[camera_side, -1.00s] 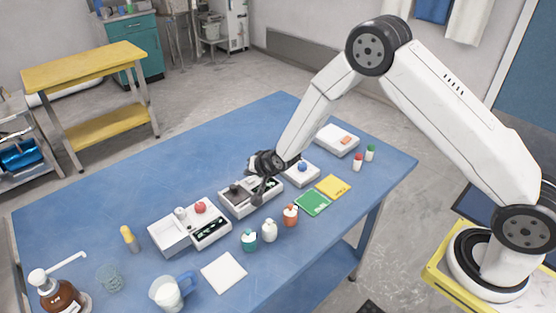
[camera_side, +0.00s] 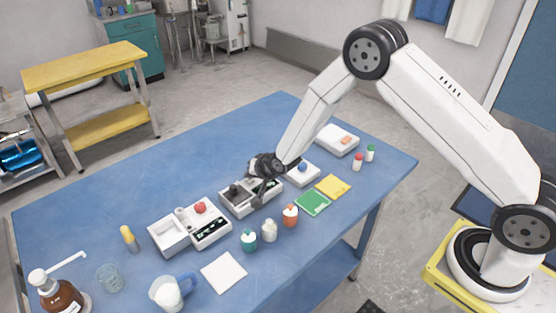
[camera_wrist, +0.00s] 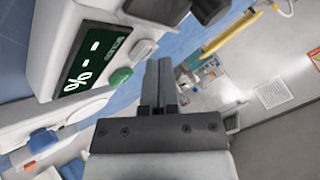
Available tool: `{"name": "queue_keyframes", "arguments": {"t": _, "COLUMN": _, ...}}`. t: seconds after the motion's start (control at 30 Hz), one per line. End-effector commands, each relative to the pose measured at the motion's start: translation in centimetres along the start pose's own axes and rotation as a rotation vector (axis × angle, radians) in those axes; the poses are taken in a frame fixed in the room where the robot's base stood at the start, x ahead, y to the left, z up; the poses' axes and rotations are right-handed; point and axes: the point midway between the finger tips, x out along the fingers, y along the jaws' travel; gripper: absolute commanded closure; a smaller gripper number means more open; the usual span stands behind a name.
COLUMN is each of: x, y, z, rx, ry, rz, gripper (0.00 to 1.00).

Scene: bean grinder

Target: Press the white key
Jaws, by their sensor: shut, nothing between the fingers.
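The bean grinder (camera_side: 237,208) is a white box with a dark top on the blue table, partly hidden behind my gripper in the side view. In the wrist view its front panel shows a dark display (camera_wrist: 83,62) with dashes and a percent sign. Beside the display are a green key (camera_wrist: 121,77) and a whitish key (camera_wrist: 144,48). My gripper (camera_wrist: 158,64) is shut and empty, its fingertips close to the whitish key. I cannot tell whether they touch it. In the side view my gripper (camera_side: 258,200) points down at the grinder's front side.
A white unit with a red knob (camera_side: 200,207) stands left of the grinder, and one with a blue knob (camera_side: 302,167) stands right. A white pad (camera_side: 223,272) lies near the front edge.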

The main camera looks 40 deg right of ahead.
Motion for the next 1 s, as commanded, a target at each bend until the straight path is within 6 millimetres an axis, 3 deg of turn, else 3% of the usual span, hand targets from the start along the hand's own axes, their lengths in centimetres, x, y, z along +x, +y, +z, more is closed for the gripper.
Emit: {"name": "queue_keyframes", "arguments": {"t": 1.0, "x": 0.55, "y": 0.43, "z": 0.44, "rx": 0.000, "ry": -0.001, "rz": 0.001, "gripper": 1.00}}
